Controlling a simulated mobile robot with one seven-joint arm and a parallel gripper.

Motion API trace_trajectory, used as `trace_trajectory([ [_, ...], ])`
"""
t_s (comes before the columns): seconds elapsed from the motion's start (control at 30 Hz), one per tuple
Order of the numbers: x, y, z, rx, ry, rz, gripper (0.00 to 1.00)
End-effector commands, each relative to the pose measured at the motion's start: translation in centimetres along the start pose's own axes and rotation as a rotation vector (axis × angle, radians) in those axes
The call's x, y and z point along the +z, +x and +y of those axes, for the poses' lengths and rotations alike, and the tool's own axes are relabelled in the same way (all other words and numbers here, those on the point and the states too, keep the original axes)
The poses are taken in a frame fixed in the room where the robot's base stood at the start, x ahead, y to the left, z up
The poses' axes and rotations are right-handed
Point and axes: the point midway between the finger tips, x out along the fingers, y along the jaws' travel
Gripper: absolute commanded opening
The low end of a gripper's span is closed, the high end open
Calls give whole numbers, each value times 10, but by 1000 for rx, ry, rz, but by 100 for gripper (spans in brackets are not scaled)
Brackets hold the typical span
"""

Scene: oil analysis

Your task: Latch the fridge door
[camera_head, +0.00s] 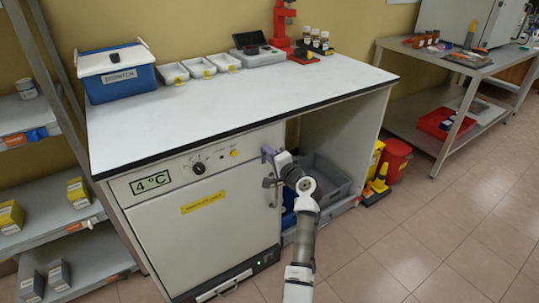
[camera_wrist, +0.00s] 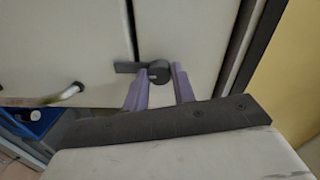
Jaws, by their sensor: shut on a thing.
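The fridge door (camera_head: 200,233) is a pale panel with a yellow label and looks closed flush in the cabinet. Its metal handle (camera_head: 274,191) is at the door's right edge and also shows at the left in the wrist view (camera_wrist: 60,96). The latch (camera_wrist: 150,69) is a dark bar with a round pivot, lying across the gap between two pale panels. My gripper (camera_head: 267,153) is at the upper right corner of the fridge front. In the wrist view its purple fingers (camera_wrist: 159,80) are on either side of the latch pivot, shut on it. My gripper hides the latch in the head view.
The worktop (camera_head: 240,98) overhangs just above my gripper. Right of the door is an open bay with a grey bin (camera_head: 325,176). A yellow wet-floor sign (camera_head: 378,184) and red bin (camera_head: 394,160) stand beyond. The floor at the right is clear.

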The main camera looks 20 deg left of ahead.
Motion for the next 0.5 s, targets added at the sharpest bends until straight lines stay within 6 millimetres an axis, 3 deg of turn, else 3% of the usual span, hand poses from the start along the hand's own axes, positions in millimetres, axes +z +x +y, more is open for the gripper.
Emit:
trace_trajectory([
  [0.17,0,0,1,1,2,-1,3],
  [0.2,0,0,1,1,2,-1,27],
  [0.37,0,0,1,1,1,0,48],
  [0.5,0,0,0,0,1,0,48],
])
